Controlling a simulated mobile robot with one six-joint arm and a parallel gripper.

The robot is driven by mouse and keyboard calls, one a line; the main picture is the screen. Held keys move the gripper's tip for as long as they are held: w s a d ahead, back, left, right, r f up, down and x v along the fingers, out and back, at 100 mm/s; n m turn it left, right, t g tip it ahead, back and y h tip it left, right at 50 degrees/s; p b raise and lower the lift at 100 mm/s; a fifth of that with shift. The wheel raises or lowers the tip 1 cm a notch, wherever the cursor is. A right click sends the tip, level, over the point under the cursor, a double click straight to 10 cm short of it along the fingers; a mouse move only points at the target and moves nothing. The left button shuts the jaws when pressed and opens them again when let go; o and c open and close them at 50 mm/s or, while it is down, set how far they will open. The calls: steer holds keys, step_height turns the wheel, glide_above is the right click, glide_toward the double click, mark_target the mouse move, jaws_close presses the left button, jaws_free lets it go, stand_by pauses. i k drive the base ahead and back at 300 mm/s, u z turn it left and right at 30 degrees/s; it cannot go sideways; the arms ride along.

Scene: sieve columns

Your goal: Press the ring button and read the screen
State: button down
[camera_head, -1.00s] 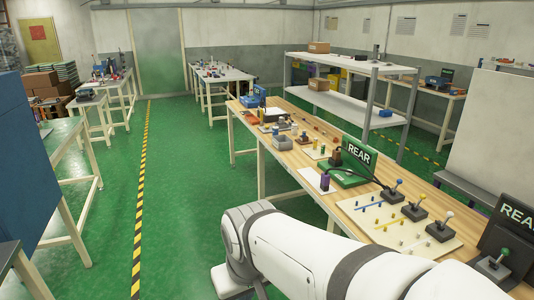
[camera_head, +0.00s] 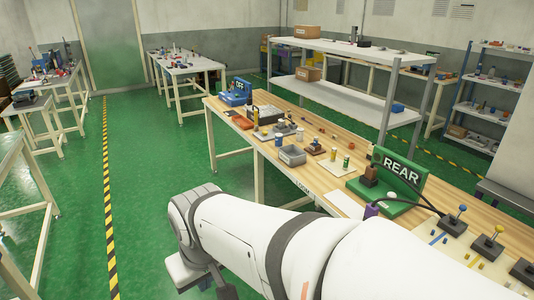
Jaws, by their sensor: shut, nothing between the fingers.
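I cannot make out a ring button or a lit screen. A green stand marked REAR (camera_head: 401,169) is on the wooden bench (camera_head: 318,185), with a brown and black piece on its base and a black cable. A blue unit with a white-lettered sign (camera_head: 238,88) stands at the bench's far end. Lever switches with blue and yellow knobs (camera_head: 454,220) show at the right, partly cut off by my arm and the frame edge. My white arm crosses the foreground. Its far end bends down out of frame, and I do not see the gripper's fingers.
A grey shelf rack (camera_head: 350,46) with boxes stands behind the bench. Small parts and a grey box (camera_head: 292,155) lie on the bench. White tables (camera_head: 184,62) stand farther back. Green floor is clear left of the bench, along a yellow-black striped line (camera_head: 109,190).

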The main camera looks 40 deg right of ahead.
mark_target(392, 195)
steer(key=i, duration=0.95)
steer(key=z, duration=2.95)
steer(key=i, duration=1)
steer(key=u, duration=0.05)
